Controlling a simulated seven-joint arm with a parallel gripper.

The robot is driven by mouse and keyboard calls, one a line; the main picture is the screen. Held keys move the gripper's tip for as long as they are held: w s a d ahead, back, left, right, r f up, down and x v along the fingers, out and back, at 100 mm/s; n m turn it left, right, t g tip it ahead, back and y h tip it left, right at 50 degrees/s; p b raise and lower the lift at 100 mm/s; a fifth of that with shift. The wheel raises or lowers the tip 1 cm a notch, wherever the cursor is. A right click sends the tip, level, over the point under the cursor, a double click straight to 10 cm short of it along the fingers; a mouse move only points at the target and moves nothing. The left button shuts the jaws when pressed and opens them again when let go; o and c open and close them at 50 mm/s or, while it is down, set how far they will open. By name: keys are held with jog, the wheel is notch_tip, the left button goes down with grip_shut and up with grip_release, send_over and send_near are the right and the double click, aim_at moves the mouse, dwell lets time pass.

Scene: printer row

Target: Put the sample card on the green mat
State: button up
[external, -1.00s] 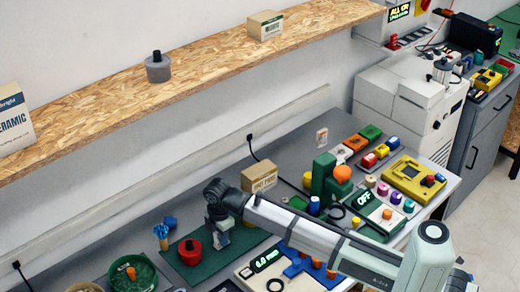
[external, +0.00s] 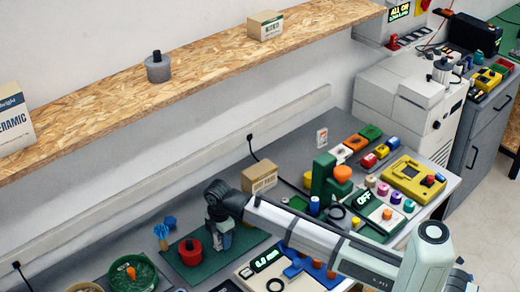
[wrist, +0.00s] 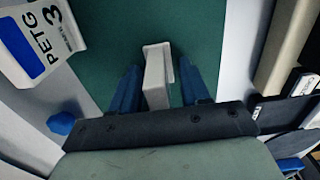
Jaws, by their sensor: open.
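The green mat (external: 213,262) lies on the bench at the lower left of the external view and fills the middle of the wrist view (wrist: 170,20). My gripper (external: 219,246) is low over it. In the wrist view my two blue fingers (wrist: 160,88) are open, one on each side of a thin white piece (wrist: 156,82). It looks like the sample card seen edge-on, upright over the mat, with gaps to the fingers. Its lower part is hidden. The external view shows only a small pale patch of it by the fingers.
A red knobbed part (external: 190,251) stands on the mat, left of my gripper. A white block marked PETG 3 (wrist: 38,40) is at the upper left of the wrist view. A blue knob (external: 170,222) and a carton (external: 260,177) are behind. A display device (external: 266,262) stands in front.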

notch_tip(320, 180, up, 12)
jog(key=shift+r, duration=0.15)
dwell(0.5)
